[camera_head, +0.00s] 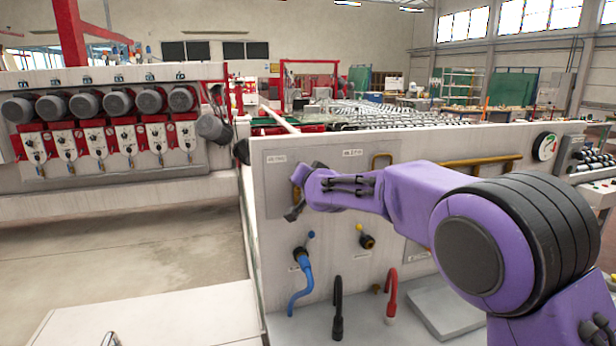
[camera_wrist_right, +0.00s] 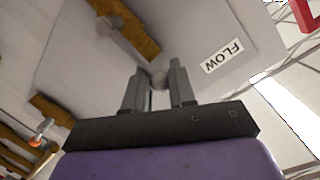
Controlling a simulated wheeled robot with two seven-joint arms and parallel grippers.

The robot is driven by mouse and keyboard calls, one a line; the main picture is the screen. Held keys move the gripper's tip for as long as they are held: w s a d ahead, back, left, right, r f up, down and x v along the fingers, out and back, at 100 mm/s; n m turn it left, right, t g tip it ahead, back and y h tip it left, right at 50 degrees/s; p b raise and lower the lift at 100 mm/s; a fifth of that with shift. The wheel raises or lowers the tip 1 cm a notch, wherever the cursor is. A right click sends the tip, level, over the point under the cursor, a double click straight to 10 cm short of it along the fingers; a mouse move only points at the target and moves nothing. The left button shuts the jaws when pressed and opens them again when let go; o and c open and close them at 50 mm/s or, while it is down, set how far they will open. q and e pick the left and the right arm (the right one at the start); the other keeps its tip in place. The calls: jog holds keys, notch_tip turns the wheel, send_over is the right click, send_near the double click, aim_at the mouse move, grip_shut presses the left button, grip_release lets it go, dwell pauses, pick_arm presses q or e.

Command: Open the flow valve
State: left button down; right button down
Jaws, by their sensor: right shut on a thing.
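The flow valve is a brass pipe fitting (camera_wrist_right: 132,28) with a flat grey lever (camera_wrist_right: 122,40) on a light plate, beside a label reading FLOW (camera_wrist_right: 222,57). The lever slants from the brass body to a rounded end between the fingers of my right gripper (camera_wrist_right: 158,88), which is shut on it. In the head view my purple right arm reaches in from the right, and its wrist covers much of the valve on the white panel. A bit of grey handle (camera_head: 293,213) shows below the wrist. My left gripper is not in view.
Below are a blue hose (camera_head: 300,285), a yellow-knobbed fitting (camera_head: 366,240), a black hose (camera_head: 337,305) and a red hose (camera_head: 391,295). A brass pipe (camera_head: 480,162) and a round gauge (camera_head: 544,147) lie right. Open floor (camera_head: 120,250) lies left of the panel.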

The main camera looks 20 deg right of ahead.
jog(key=shift+a+f, duration=0.25)
jog(key=shift+f, duration=0.15)
jog(key=c, duration=1.3)
grip_release()
jog(key=o, duration=0.3)
jog(key=shift+a, duration=0.1)
jog(key=shift+a+r, duration=0.15)
jog(key=shift+s+b, duration=0.25)
jog(key=shift+b, duration=0.05)
jog(key=s, duration=0.3)
jog(key=s+r, duration=0.1)
jog(key=s, duration=0.2)
jog(key=s+r, duration=0.1)
jog(key=s, duration=0.2)
jog(key=shift+s+a+b, duration=0.2)
jog(key=shift+s+b, duration=0.1)
jog(key=shift+s, duration=0.1)
jog(key=shift+a, duration=0.15)
